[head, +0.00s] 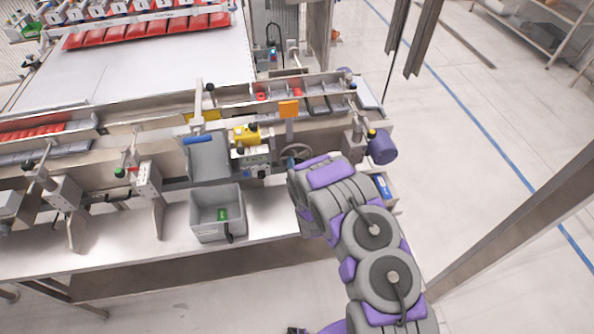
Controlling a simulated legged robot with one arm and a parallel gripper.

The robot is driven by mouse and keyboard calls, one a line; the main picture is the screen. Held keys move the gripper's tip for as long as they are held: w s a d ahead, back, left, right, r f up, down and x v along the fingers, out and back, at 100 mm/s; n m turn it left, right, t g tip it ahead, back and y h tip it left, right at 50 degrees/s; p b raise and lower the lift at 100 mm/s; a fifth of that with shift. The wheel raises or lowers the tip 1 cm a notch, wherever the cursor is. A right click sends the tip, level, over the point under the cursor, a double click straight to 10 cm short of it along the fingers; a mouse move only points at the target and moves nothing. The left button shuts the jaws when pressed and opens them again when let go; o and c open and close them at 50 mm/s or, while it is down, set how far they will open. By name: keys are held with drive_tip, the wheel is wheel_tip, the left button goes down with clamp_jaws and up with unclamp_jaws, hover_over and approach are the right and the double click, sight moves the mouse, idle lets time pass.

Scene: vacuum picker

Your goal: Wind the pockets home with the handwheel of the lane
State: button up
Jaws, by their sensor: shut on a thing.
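The handwheel (295,151) is a small dark spoked wheel at the front of the machine, right of the yellow unit. My gripper (298,166) is at its lower edge and shut on it. My wrist covers the fingertips and the lower part of the wheel, so the exact hold is hidden. The lane (325,104) runs behind and above the wheel, with dark dividers forming pockets. Red items (262,97) lie in some of the pockets on the left part of this stretch.
An orange plate (289,108) stands above the wheel. A purple-capped motor (382,147) sticks out to the right, close to my arm. A grey bin (218,213) stands on the bench to the left. The floor at right is clear up to a metal post (530,217).

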drive_tip(key=shift+s+f+n+b, duration=0.1)
drive_tip(key=shift+f+n+b, duration=0.2)
drive_tip(key=shift+n+b, duration=0.4)
drive_tip(key=shift+r+b, duration=0.25)
drive_tip(key=shift+b, duration=0.05)
drive_tip(key=o, duration=1)
drive_tip(key=shift+o, duration=0.2)
drive_tip(key=p+v, duration=0.2)
drive_tip(key=v, duration=1.5)
drive_tip(key=shift+s, duration=0.15)
